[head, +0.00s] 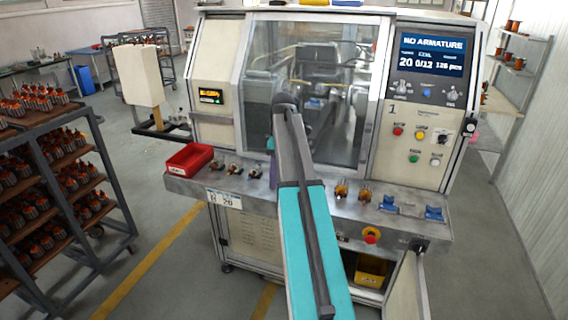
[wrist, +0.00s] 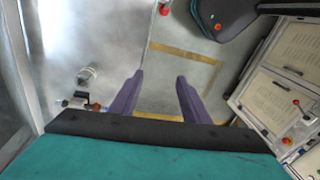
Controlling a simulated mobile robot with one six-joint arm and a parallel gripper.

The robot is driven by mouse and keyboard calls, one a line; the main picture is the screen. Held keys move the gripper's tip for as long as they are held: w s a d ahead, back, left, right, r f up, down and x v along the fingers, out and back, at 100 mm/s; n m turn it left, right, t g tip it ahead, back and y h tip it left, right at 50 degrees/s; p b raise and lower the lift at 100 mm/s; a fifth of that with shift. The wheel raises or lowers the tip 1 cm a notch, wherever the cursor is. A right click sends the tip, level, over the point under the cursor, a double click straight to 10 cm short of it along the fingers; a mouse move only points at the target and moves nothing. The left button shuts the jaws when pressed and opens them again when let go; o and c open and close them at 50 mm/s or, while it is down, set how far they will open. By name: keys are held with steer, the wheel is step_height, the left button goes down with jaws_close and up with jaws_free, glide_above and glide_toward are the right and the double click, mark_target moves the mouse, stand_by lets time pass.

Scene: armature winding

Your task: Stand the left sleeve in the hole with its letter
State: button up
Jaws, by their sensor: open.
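My gripper (wrist: 159,76) has two purple fingers spread apart, with nothing between them in the wrist view. In the head view, part of my gripper (head: 272,172) shows as a purple piece over the machine's front ledge, and my arm hides the rest. Small fittings sit on the ledge: metal and dark ones (head: 236,168) left of my arm, two brass-coloured ones (head: 342,188) and two blue ones (head: 387,203) right of it. I cannot tell which is the left sleeve. No hole letters are readable.
A red bin (head: 189,159) stands at the ledge's left end. The winding machine's window (head: 350,90) rises behind the ledge. An open cabinet door (head: 408,285) sticks out below right. A rack of armatures (head: 60,170) stands at left, with clear floor (head: 165,240) between.

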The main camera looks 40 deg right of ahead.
steer(key=s+a+f+g+b, duration=0.1)
steer(key=s+a+f+b, duration=0.1)
steer(key=a+f, duration=0.8)
steer(key=s+a+f+n+g+b, duration=0.1)
steer(key=s+a+f+g+b, duration=0.3)
steer(key=f, duration=1.1)
steer(key=s+a+f+t+p, duration=0.1)
steer(key=a+f, duration=0.8)
steer(key=f, duration=0.3)
steer(key=s+a+f+m+h+b, duration=0.1)
steer(key=s+a+f+m, duration=0.3)
steer(key=s+f, duration=0.9)
steer(key=s+a+f+m+g+h+b, duration=0.1)
steer(key=s+a+f+m+b, duration=0.3)
steer(key=s+a+f, duration=0.4)
steer(key=shift+s+f+m, duration=0.4)
steer(key=shift+s+f, duration=2.15)
steer(key=shift+s, duration=1)
steer(key=shift+c, duration=1.4)
